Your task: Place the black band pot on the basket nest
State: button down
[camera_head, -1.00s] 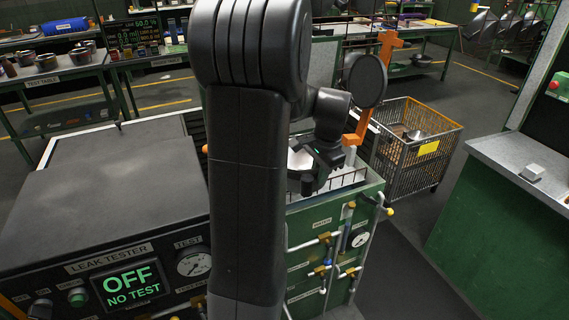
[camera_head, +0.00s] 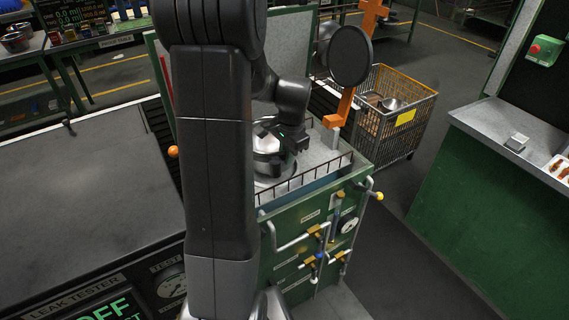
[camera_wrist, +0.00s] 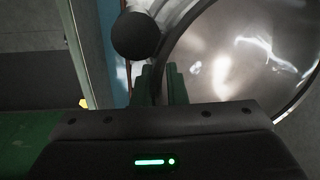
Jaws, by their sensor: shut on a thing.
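A shiny steel pot (camera_head: 266,146) stands in or over the top of the green cabinet, behind a low wire rail, partly hidden by my arm. My gripper (camera_head: 292,140) is at the pot's right side. In the wrist view my gripper (camera_wrist: 158,86) has its green fingers shut on the pot's rim, and the bright pot interior (camera_wrist: 240,62) fills the right side. No black band is clearly visible on the pot.
The leak tester (camera_head: 75,190) has a wide dark top at the left. An orange post (camera_head: 366,22) with a dark round disc (camera_head: 349,55) rises between the cabinet and cart. A green counter (camera_head: 500,190) stands at the right. Dark floor is open between cabinet and counter.

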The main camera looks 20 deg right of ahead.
jog(key=shift+f, duration=1.85)
jog(key=shift+f, duration=0.1)
jog(key=c, duration=1.5)
grip_release()
jog(key=shift+f, duration=0.1)
jog(key=shift+o, duration=0.2)
notch_tip(320, 180, up, 12)
jog(key=s, duration=0.1)
jog(key=shift+s+d, duration=0.2)
jog(key=shift+s, duration=0.15)
